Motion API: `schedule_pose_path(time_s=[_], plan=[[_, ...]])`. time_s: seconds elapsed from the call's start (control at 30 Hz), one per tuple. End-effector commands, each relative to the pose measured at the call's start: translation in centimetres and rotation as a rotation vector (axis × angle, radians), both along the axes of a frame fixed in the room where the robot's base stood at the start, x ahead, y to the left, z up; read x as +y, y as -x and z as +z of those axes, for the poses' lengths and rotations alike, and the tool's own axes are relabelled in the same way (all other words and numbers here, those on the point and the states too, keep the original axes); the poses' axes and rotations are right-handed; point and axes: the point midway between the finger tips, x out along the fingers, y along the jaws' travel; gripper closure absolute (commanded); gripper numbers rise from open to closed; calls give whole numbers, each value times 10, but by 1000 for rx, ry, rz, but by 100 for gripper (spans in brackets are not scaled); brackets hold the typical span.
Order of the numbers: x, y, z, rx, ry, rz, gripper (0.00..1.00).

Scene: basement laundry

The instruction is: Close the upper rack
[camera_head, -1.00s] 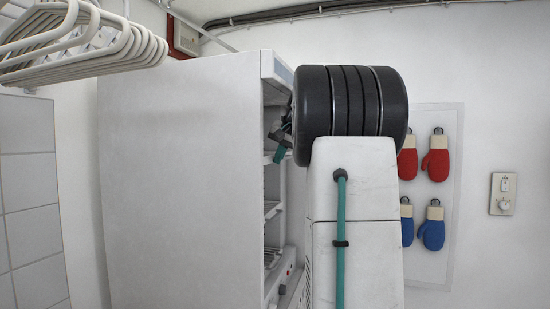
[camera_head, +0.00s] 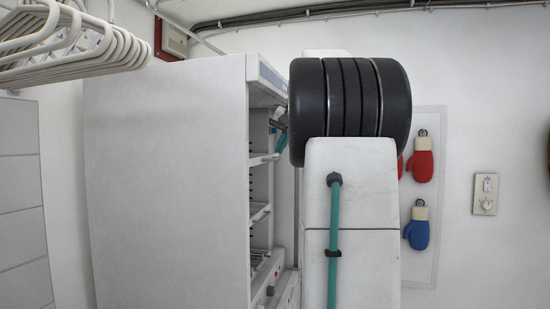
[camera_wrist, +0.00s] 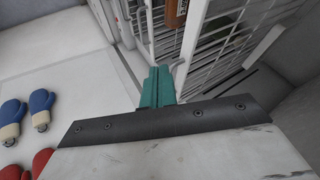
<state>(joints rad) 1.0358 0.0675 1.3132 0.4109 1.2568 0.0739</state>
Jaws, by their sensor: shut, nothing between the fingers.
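A tall white cabinet (camera_head: 165,180) stands left of my arm in the head view, its open front facing right. Inside are several ledges or racks, one near the top (camera_head: 262,159) and another lower (camera_head: 259,212). I cannot tell from this side view how far the upper rack sticks out. My gripper (camera_head: 281,128) is at the upper part of the opening, partly hidden by my arm. In the wrist view its teal fingers (camera_wrist: 157,87) are together and empty, beside white wire racks (camera_wrist: 225,40). Whether they touch a rack is unclear.
White hangers (camera_head: 75,40) hang at the upper left. A wall panel with red (camera_head: 422,162) and blue mittens (camera_head: 418,232) is right of my arm; they also show in the wrist view (camera_wrist: 42,103). A switch plate (camera_head: 485,194) is farther right. Pipes run above.

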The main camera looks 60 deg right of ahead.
Motion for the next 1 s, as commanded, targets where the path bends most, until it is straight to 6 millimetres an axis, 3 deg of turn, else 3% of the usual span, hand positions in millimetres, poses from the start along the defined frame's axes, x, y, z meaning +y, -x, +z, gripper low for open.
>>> schedule_pose_path(time_s=[0.2, 0.37, 0.47, 0.57, 0.8, 1.0], plan=[[4, 23, 29, 0, -1, -6, 100], [4, 31, 36, 2, -4, -11, 100], [-10, 38, 14, -4, -61, -36, 100], [-17, 26, -8, -108, -151, -37, 100], [-56, -8, -44, -567, -338, -110, 100], [-108, -4, -57, -926, -390, -310, 100]])
